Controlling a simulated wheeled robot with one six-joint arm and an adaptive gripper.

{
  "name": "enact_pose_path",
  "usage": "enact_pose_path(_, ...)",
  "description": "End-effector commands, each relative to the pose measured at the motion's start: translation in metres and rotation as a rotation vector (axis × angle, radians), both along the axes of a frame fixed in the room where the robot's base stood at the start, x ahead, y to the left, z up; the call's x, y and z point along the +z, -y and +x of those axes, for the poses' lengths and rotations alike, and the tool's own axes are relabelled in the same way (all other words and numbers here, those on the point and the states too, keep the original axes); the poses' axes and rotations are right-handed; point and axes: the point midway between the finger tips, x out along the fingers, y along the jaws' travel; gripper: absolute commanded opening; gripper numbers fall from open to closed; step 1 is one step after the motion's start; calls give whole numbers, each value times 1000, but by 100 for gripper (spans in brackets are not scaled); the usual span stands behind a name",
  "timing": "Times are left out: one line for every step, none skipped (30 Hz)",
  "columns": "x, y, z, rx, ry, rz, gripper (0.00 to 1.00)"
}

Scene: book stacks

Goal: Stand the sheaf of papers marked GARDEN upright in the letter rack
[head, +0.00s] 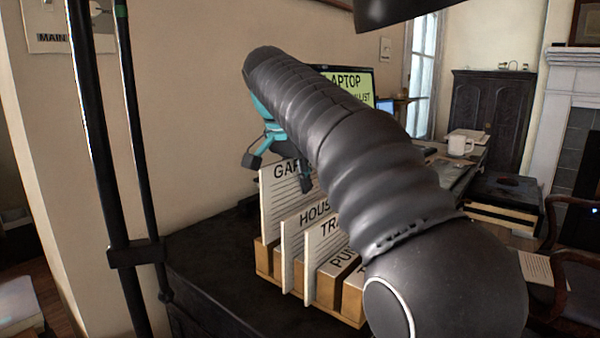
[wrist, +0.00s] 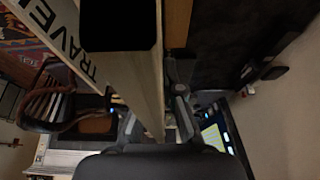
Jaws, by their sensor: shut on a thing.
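The sheaf marked GARDEN (head: 272,200) stands about upright at the back left of the wooden letter rack (head: 310,303). Its last letters are hidden by my arm. My gripper (head: 280,167), teal and dark, is at its top edge, pointing down, with a finger on either side. In the wrist view my gripper (wrist: 155,125) is shut on a pale sheaf (wrist: 146,90) running between its fingers. The foot of the GARDEN sheaf is behind the rack's front parts, so I cannot tell whether it rests on the rack's bottom.
Sheaves lettered HOUS (head: 290,250) and TRA (head: 319,245) stand in the rack in front. The wrist view shows the TRAVEL sheaf (wrist: 60,45) close by. The dark tabletop (head: 215,260) is clear left of the rack.

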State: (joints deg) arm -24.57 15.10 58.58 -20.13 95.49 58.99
Motion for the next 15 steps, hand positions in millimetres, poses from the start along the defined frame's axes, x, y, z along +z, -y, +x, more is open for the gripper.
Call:
enact_pose_path(-5, 0, 0, 0, 0, 0, 0)
enact_pose_path(-7, 0, 0, 0, 0, 0, 0)
enact_pose_path(-9, -1, 0, 0, 1, 1, 0)
enact_pose_path(-11, -1, 0, 0, 1, 1, 0)
enact_pose_path(-13, -1, 0, 0, 1, 1, 0)
enact_pose_path(-15, -1, 0, 1, 0, 0, 0)
enact_pose_path(-17, -1, 0, 1, -1, 0, 0)
enact_pose_path(-19, -1, 0, 1, -1, 0, 0)
enact_pose_path(-22, -1, 0, 1, -1, 0, 0)
enact_pose_path(-23, -1, 0, 1, -1, 0, 0)
enact_pose_path(-25, -1, 0, 1, 0, 0, 0)
enact_pose_path(-28, -1, 0, 1, 0, 0, 0)
enact_pose_path(-30, -1, 0, 1, 0, 0, 0)
enact_pose_path(-32, -1, 0, 1, 0, 0, 0)
enact_pose_path(-34, -1, 0, 1, 0, 0, 0)
